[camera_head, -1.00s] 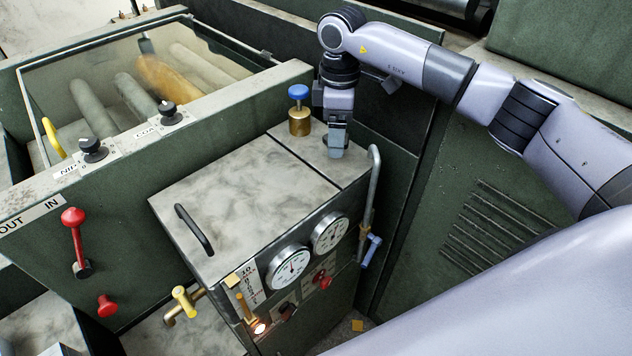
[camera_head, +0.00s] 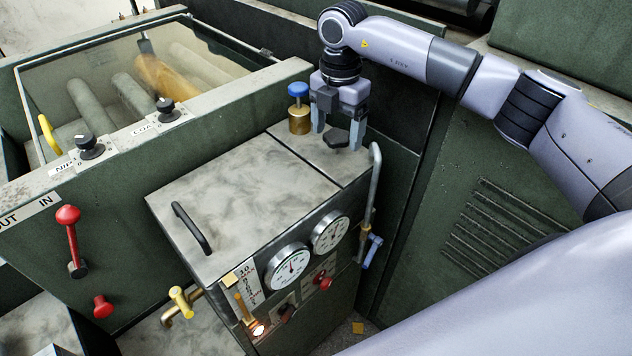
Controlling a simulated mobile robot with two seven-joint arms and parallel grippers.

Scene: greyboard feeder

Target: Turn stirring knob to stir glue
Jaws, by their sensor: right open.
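A black lobed knob (camera_head: 336,138), which appears to be the stirring knob, sits on the grey top of the glue cabinet (camera_head: 235,195), near its back right. My right gripper (camera_head: 337,133) points down over it, open, with one finger on the left of the knob and one on the right. I cannot tell whether the fingers touch it. The gripper body hides what is straight behind. My left gripper is not in view.
A brass fitting with a blue cap (camera_head: 299,108) stands close left of the gripper. A grey pipe (camera_head: 373,185) rises at the cabinet's right edge. A black handle (camera_head: 192,228) and two gauges (camera_head: 287,266) are nearer.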

